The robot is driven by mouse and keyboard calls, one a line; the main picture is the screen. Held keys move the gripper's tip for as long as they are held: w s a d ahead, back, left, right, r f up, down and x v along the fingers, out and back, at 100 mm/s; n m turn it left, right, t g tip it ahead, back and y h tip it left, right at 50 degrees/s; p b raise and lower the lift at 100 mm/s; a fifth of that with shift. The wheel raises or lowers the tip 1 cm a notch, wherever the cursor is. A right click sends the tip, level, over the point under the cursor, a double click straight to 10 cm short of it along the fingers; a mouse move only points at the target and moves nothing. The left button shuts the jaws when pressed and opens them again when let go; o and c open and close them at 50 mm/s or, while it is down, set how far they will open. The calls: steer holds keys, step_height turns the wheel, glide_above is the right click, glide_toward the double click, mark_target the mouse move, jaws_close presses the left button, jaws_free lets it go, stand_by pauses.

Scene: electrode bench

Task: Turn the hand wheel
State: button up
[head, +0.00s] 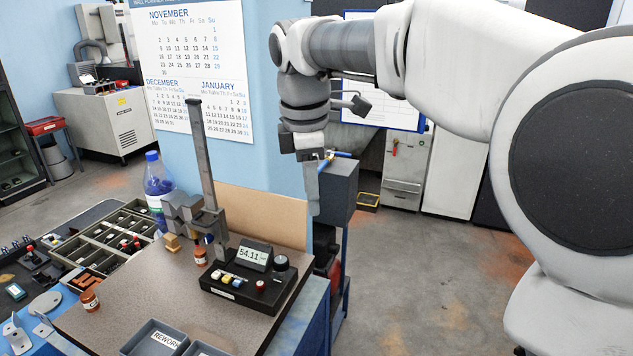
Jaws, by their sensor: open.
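A dark height gauge (235,290) stands on the brown bench top, with a tall upright column and a lit display reading 54.11. A black round knob (281,264) at the right end of its base looks like the hand wheel. My gripper (313,203) hangs above the bench's right edge, pointing down, above and to the right of the knob and apart from it. Its jaws are open and nothing shows between them. They are seen nearly edge-on, so the gap is hard to make out.
A blue-capped bottle (157,190) and a parts tray (113,233) stand left of the gauge. Small orange-brown jars (201,257) stand on the bench top. A rework bin (155,338) is at the front. A dark box (341,190) stands close behind my gripper. Floor at right is clear.

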mark_target(281, 260)
steer(key=w+a+f+n+g, duration=0.2)
steer(key=w+a+n, duration=0.3)
steer(key=w+a, duration=0.15)
steer(key=shift+y, duration=0.3)
steer(key=f, duration=1.7)
steer(key=shift+s+a+f, duration=0.25)
steer(key=shift+s+f, duration=0.1)
steer(key=shift+s, duration=0.05)
jaws_close()
